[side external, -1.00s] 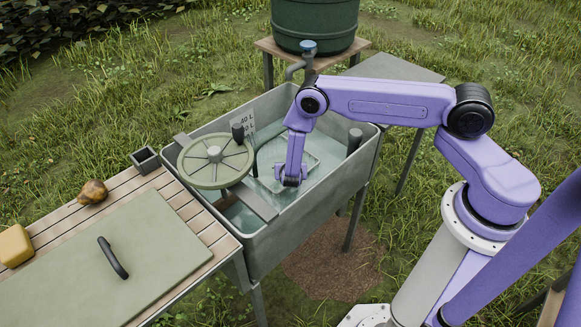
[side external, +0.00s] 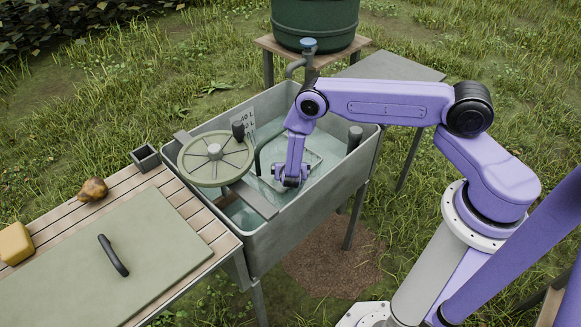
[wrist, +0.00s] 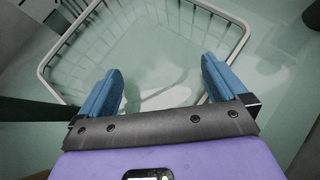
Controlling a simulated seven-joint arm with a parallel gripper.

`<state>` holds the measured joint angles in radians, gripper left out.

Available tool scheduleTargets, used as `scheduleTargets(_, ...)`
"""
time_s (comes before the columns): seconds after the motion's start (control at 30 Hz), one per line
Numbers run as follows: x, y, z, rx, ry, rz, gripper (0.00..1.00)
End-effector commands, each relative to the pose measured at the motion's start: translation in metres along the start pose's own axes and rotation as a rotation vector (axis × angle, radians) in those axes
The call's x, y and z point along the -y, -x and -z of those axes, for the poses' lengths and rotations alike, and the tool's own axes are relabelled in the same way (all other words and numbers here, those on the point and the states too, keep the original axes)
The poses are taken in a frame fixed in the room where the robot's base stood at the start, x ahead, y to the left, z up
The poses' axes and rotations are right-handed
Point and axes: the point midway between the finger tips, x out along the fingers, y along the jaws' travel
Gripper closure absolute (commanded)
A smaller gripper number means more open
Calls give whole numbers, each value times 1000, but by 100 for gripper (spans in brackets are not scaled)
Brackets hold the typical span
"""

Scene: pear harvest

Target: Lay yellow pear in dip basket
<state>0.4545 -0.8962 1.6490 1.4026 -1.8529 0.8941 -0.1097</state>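My gripper (wrist: 162,78) is open, its two blue fingers wide apart with nothing visibly held between them. In the side view my gripper (side external: 291,182) is low inside the water tub, at the dip basket. The dip basket (wrist: 46,62) is a pale wire basket in the water; its rim and mesh show beyond the fingers. It also shows beside my arm in the side view (side external: 322,160). A pear-like brownish-gold fruit (side external: 92,189) lies on the slatted table. No clearly yellow pear shows. A pale blur under the water between the fingers cannot be identified.
The grey tub (side external: 262,238) has a green handwheel (side external: 215,158) over its left side and a plank across it. On the left table are a green board (side external: 110,255) with a black handle, a yellow block (side external: 15,244) and a small dark box (side external: 146,158).

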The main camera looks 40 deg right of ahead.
Motion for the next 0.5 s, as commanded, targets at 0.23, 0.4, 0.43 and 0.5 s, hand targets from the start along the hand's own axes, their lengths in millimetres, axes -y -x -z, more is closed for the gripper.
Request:
scheduleTargets(0.23,0,3,-4,0,-1,1,0)
scheduleTargets(0.4,-1,22,-10,-2,1,-2,0)
scheduleTargets(0.43,-1,27,-10,-2,2,-2,0)
scheduleTargets(0.5,-1,40,-10,-1,3,-3,0)
